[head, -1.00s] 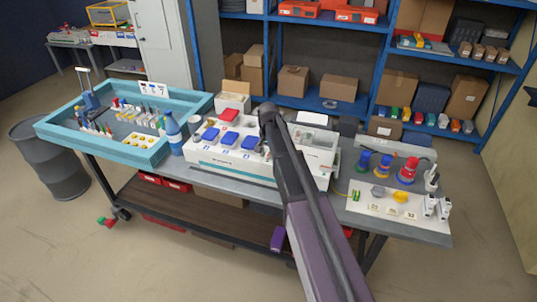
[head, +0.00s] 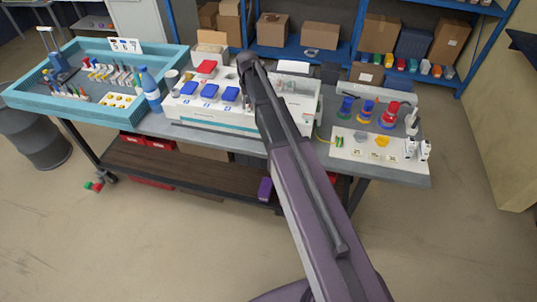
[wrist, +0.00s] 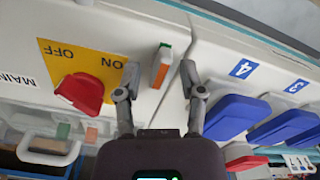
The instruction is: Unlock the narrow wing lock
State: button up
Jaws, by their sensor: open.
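The wrist view, which is upside down, shows my gripper (wrist: 159,82) open over a white panel. A small narrow upright piece (wrist: 162,65), white with orange and green parts, stands between and slightly beyond the fingertips; it may be the narrow wing lock. I see no contact. Left of it a red rotary knob (wrist: 80,92) sits on a yellow plate (wrist: 62,60) marked ON and OFF. Blue covers (wrist: 237,117) numbered 4 and 3 are to the right. In the head view my arm hides the gripper and part of the white socket box (head: 215,120).
The box stands on a grey workbench. A turquoise tray (head: 120,117) and a blue bottle (head: 150,88) are to its left. Coloured plugs (head: 389,114) and a white board (head: 350,152) are to its right. Blue shelves with cartons stand behind.

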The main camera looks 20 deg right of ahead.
jog(key=n, duration=1.3)
jog(key=shift+n, duration=0.3)
jog(key=shift+r, duration=0.15)
notch_tip(320, 180, up, 14)
jog(key=p, duration=1.4)
jog(key=s+f+m+b, duration=0.5)
jog(key=s+f+b, duration=0.2)
jog(key=s, duration=0.6)
jog(key=s+f+m+b, duration=0.6)
jog(key=s+f, duration=0.1)
jog(key=s, duration=0.6)
jog(key=shift+s+a+m+b, duration=0.15)
jog(key=shift+m+b, duration=0.15)
jog(key=shift+b, duration=0.1)
